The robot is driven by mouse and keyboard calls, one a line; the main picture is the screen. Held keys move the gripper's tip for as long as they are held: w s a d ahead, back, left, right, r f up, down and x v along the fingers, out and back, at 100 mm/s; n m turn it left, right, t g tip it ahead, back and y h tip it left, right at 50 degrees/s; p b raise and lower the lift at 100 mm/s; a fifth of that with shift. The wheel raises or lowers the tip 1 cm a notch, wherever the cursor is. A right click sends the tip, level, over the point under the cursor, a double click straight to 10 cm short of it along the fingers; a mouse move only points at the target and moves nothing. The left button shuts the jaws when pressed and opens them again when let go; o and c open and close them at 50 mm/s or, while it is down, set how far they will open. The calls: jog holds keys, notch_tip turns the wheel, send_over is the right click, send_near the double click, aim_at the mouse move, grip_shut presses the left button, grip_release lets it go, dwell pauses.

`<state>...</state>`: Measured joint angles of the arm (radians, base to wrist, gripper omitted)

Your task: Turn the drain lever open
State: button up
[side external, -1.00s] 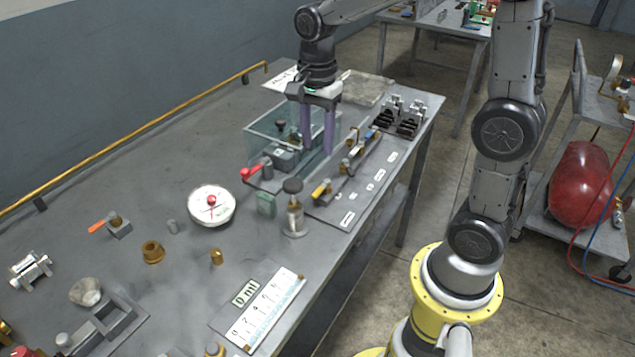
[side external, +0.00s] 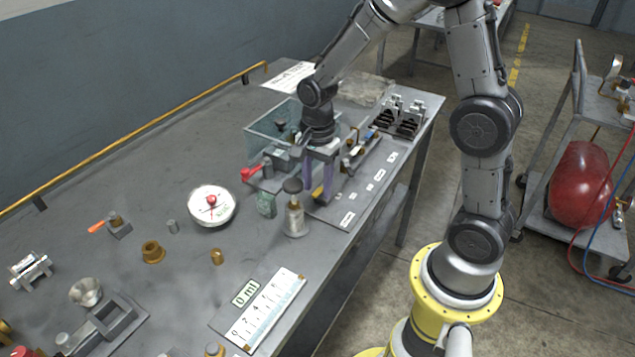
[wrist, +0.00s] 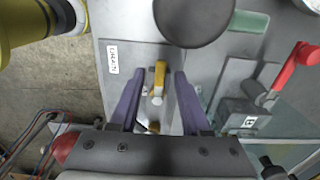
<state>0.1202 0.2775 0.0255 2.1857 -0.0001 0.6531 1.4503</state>
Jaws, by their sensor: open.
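A yellow-handled lever (wrist: 160,74) on the grey valve panel (wrist: 125,62) lies between my gripper's purple fingers in the wrist view. In the side view its yellow handle (side external: 318,194) shows just by the fingertips. My gripper (side external: 316,190) is open and low over the panel's near end; its fingers (wrist: 159,82) stand either side of the lever with gaps. I see no clear contact. A white label (wrist: 112,60) lies beside it, its text not legible. A red-handled lever (wrist: 300,62) stands on a block to the right. I cannot tell by label which is the drain lever.
A dark-topped bottle (side external: 294,215) stands close to my gripper and its round top (wrist: 194,18) is near the fingers. A clear tank (side external: 262,130) is behind. More levers (side external: 362,140) line the panel.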

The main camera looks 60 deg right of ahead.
grip_shut()
jog(key=shift+r, duration=0.1)
dwell(0.3)
jog(key=n, duration=0.1)
jog(key=s+n, duration=0.1)
jog(key=n, duration=0.2)
jog(key=shift+s+d+n, duration=0.2)
jog(key=shift+s+n, duration=0.1)
jog(key=shift+n, duration=0.1)
jog(key=n, duration=0.2)
jog(key=s+d+n, duration=0.1)
jog(key=n, duration=0.1)
jog(key=shift+s, duration=0.15)
jog(key=n, duration=0.3)
jog(key=d+n, duration=0.1)
jog(key=shift+s+d+n, duration=0.1)
jog(key=shift+s+n, duration=0.3)
jog(key=shift+s+d+n, duration=0.1)
jog(key=shift+d+n, duration=0.25)
jog(key=shift+n, duration=0.75)
jog(key=shift+d+n, duration=0.35)
jog(key=shift+n, duration=0.75)
grip_release()
